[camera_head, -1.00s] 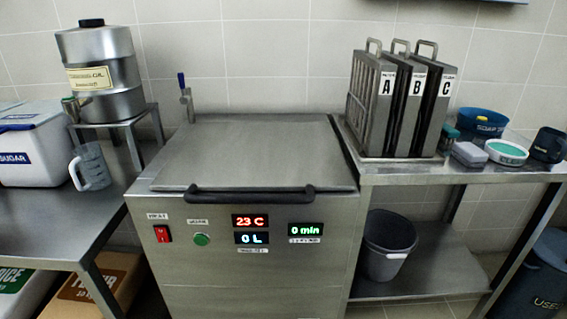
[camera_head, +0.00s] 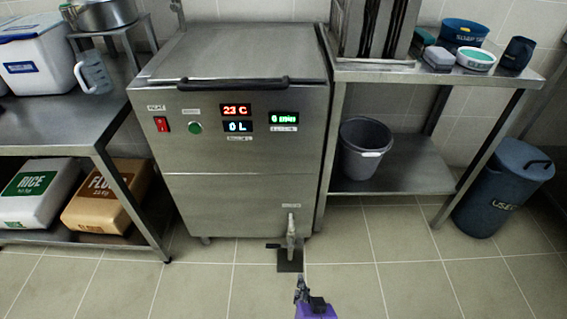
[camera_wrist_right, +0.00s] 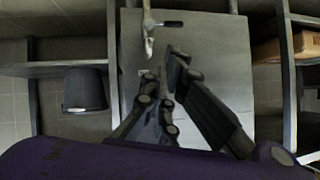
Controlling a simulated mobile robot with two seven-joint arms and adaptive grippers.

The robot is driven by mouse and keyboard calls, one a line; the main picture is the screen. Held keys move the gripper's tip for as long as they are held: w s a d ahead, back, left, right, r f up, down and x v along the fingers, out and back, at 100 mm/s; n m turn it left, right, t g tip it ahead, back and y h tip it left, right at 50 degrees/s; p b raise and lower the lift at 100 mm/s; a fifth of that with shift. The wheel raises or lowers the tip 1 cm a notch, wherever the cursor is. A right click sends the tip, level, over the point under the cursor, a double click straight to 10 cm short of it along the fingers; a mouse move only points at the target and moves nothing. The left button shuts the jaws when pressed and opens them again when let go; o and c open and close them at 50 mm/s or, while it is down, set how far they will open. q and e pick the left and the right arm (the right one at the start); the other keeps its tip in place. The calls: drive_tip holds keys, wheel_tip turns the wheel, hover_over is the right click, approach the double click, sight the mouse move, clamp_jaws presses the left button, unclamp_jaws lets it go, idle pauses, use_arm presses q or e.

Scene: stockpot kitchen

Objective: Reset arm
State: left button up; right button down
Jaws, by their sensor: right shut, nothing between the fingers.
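My right gripper (camera_head: 301,283) shows at the bottom of the head view, with a purple wrist part behind it. Its dark fingers (camera_wrist_right: 166,75) are shut and empty in the right wrist view. In the head view it appears just below the drain tap (camera_head: 291,232) on the front of the steel cooker (camera_head: 240,185). The tap also shows at the top of the right wrist view (camera_wrist_right: 148,40). I cannot tell the exact gap between fingers and tap. My left gripper is not in view.
A grey bucket (camera_head: 364,147) stands on the right table's lower shelf (camera_head: 410,178). A blue bin (camera_head: 500,188) stands at the far right. Rice (camera_head: 38,192) and flour (camera_head: 105,197) packages lie on the lower left shelf. The floor (camera_head: 400,270) in front is clear.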

drive_tip(key=s+d+r+g+h, duration=0.15)
drive_tip(key=s+d, duration=0.35)
drive_tip(key=s, duration=0.7)
drive_tip(key=s+d+r+n+g, duration=0.15)
drive_tip(key=s+d, duration=0.35)
drive_tip(key=s, duration=0.7)
drive_tip(key=s+d+r+m+g+h, duration=0.15)
drive_tip(key=s+d, duration=0.35)
drive_tip(key=s, duration=0.7)
use_arm(q)
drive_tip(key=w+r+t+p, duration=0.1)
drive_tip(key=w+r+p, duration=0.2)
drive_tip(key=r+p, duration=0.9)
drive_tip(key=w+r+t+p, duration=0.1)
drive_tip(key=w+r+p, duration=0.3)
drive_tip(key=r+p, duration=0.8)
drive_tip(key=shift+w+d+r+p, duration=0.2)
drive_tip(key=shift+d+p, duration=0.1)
drive_tip(key=shift+p, duration=0.8)
use_arm(e)
drive_tip(key=w+r+t, duration=0.1)
drive_tip(key=w+r, duration=0.3)
drive_tip(key=r, duration=0.8)
drive_tip(key=w+r+n+y, duration=0.1)
drive_tip(key=w+r, duration=0.2)
drive_tip(key=r, duration=0.9)
drive_tip(key=shift+w+a+r+t, duration=0.25)
drive_tip(key=shift+w+a+t, duration=0.05)
drive_tip(key=shift+w+t, duration=0.1)
